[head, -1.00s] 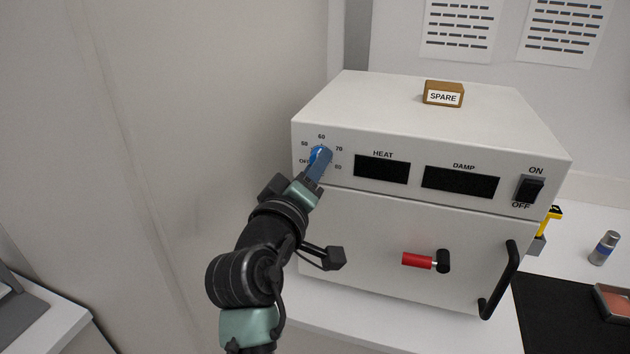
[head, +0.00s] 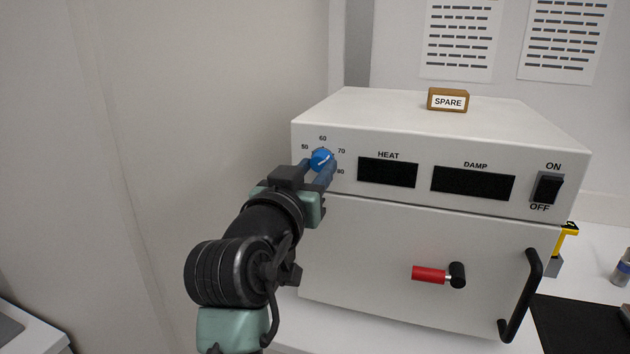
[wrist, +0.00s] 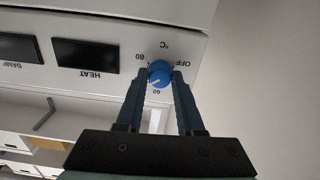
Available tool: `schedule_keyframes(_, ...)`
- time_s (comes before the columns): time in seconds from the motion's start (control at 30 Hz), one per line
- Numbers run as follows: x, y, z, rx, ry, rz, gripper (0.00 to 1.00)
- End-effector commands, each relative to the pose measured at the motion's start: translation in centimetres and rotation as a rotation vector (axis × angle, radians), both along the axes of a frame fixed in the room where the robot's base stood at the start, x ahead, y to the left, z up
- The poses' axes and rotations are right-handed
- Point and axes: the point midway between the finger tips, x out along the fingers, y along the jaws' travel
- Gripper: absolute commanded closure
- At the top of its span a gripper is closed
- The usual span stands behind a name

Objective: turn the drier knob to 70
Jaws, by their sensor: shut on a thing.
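The blue drier knob (head: 321,159) is at the upper left of the white drier's front panel, among the marks 50, 60, 70 and 80. It also shows in the wrist view (wrist: 159,73), upside down. Its white pointer line slants up and right in the head view, to the side of 60 where 70 is; I cannot read the exact setting. My gripper (head: 318,167) is shut on the knob, one finger on each side, as the wrist view (wrist: 158,78) shows. A finger hides the 70 mark in the wrist view.
The HEAT display (head: 387,172) and DAMP display (head: 472,184) are dark. An ON/OFF switch (head: 548,188) is at the panel's right. Below are a red-handled latch (head: 430,274) and a black door handle (head: 522,295). A SPARE block (head: 448,100) sits on top. A wall stands at left.

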Motion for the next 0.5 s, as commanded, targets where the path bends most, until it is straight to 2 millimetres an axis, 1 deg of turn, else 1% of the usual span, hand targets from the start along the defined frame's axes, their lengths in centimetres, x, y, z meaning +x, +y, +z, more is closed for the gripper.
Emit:
schedule_keyframes(0.03, 0.02, 0.02, -0.31, 0.024, -0.005, 0.0, 1.0)
schedule_keyframes(0.2, 0.02, 0.0, -0.27, 0.083, -0.023, -0.001, 1.0)
schedule_keyframes(0.5, 0.03, 0.03, -0.17, 0.118, -0.034, 0.0, 1.0)
